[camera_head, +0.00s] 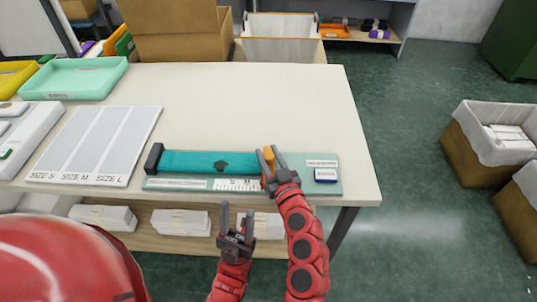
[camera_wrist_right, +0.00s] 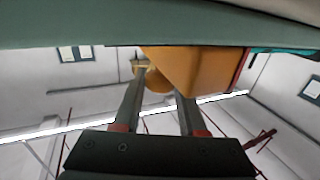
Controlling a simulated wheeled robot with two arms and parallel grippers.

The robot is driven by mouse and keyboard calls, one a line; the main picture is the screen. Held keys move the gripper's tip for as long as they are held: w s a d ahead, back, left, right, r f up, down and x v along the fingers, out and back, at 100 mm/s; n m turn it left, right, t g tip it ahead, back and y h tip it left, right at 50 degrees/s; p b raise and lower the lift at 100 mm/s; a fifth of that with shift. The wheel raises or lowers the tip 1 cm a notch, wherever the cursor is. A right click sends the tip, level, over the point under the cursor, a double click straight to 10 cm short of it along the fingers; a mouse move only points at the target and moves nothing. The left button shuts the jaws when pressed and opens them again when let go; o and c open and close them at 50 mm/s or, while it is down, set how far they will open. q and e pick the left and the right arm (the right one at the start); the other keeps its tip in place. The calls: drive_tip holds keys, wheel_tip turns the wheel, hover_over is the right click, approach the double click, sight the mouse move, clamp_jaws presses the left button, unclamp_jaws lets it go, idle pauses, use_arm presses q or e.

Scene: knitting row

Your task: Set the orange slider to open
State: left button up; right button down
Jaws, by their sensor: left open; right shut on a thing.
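The orange slider (camera_head: 268,156) stands upright on a flat measuring board (camera_head: 165,184) near the table's front edge. It is at the right end of a teal strip (camera_head: 195,162) that lies along the board. My right gripper (camera_head: 267,152) is shut on the orange slider, with one finger on each side. In the right wrist view the orange slider (camera_wrist_right: 205,68) fills the upper middle, and its narrower part sits between the fingers. My left gripper (camera_head: 237,208) is open and empty, in front of the table edge, below and left of the right one.
A blue-and-white label block (camera_head: 325,175) sits at the board's right end. A size chart (camera_head: 95,145) and a mint tray (camera_head: 75,78) lie to the left. The table behind the board is clear. Lined bins stand at right.

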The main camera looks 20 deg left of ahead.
idle(0.5)
drive_tip(key=d+b, duration=0.1)
drive_tip(key=d, duration=0.1)
drive_tip(key=w+d+b, duration=0.1)
drive_tip(key=b, duration=0.1)
drive_tip(key=d+b, duration=0.1)
drive_tip(key=d, duration=0.1)
drive_tip(key=shift+w+d+f+b, duration=0.2)
drive_tip(key=shift+w+d+b, duration=0.1)
drive_tip(key=shift+b, duration=0.05)
drive_tip(key=shift+w+d+r, duration=0.1)
drive_tip(key=shift+d+r, duration=0.05)
drive_tip(key=shift+d, duration=0.15)
drive_tip(key=shift+r, duration=0.15)
drive_tip(key=shift+c, duration=2.4)
unclamp_jaws()
